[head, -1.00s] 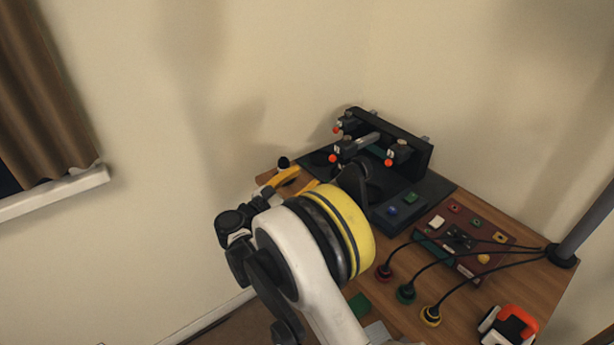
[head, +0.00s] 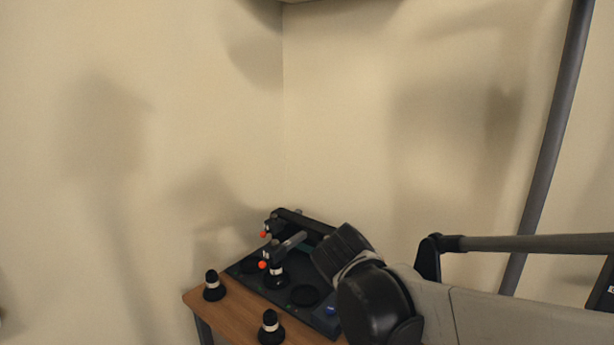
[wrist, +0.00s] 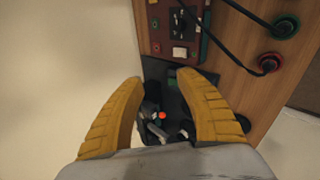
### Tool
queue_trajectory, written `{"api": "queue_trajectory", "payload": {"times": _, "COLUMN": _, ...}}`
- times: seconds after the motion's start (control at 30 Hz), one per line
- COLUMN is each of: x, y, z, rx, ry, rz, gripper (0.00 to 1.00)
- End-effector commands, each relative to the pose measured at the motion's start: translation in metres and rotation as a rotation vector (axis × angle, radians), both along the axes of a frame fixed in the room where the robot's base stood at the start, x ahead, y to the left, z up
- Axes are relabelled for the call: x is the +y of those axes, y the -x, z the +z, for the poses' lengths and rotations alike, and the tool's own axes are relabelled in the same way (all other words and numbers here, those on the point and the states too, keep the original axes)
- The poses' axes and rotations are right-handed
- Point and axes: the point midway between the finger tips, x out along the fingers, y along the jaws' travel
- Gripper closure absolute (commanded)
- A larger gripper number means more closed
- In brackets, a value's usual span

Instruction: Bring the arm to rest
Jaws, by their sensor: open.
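In the wrist view my gripper (wrist: 160,108) shows its two yellow ribbed fingers spread apart, with nothing between them. Beyond them, well below, lie the dark fixture with an orange-red knob (wrist: 162,115) and part of the wooden bench (wrist: 226,75). In the head view my arm reaches in from the right, across the right side of the bench; my gripper's fingers do not show there. The black fixture (head: 290,236) with orange-red knobs stands on its dark base at the back of the bench.
Two black pieces with white bands, one at the left (head: 213,287) and one at the front (head: 270,328), stand on the wooden bench (head: 238,320). A grey pole (head: 548,150) rises at the right. The wrist view shows a dark red panel (wrist: 178,30) and a red-ringed plug (wrist: 285,26) with a cable.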

Motion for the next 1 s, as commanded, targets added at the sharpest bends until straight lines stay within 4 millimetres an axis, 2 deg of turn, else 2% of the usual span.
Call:
{"api": "queue_trajectory", "payload": {"times": 0.03, "x": -0.018, "y": 0.025, "z": 0.001, "rx": -0.011, "ry": -0.095, "rz": -0.072, "gripper": 0.58}}
{"api": "queue_trajectory", "payload": {"times": 0.2, "x": -0.048, "y": 0.101, "z": -0.005, "rx": -0.055, "ry": -0.44, "rz": -0.327, "gripper": 0.58}}
{"api": "queue_trajectory", "payload": {"times": 0.3, "x": -0.054, "y": 0.139, "z": -0.013, "rx": -0.084, "ry": -0.629, "rz": -0.476, "gripper": 0.58}}
{"api": "queue_trajectory", "payload": {"times": 0.4, "x": -0.056, "y": 0.168, "z": -0.022, "rx": -0.111, "ry": -0.782, "rz": -0.599, "gripper": 0.58}}
{"api": "queue_trajectory", "payload": {"times": 0.5, "x": -0.055, "y": 0.186, "z": -0.029, "rx": -0.131, "ry": -0.89, "rz": -0.685, "gripper": 0.58}}
{"api": "queue_trajectory", "payload": {"times": 0.6, "x": -0.054, "y": 0.195, "z": -0.032, "rx": -0.14, "ry": -0.95, "rz": -0.733, "gripper": 0.58}}
{"api": "queue_trajectory", "payload": {"times": 1.0, "x": -0.053, "y": 0.197, "z": -0.033, "rx": -0.143, "ry": -0.969, "rz": -0.747, "gripper": 0.58}}
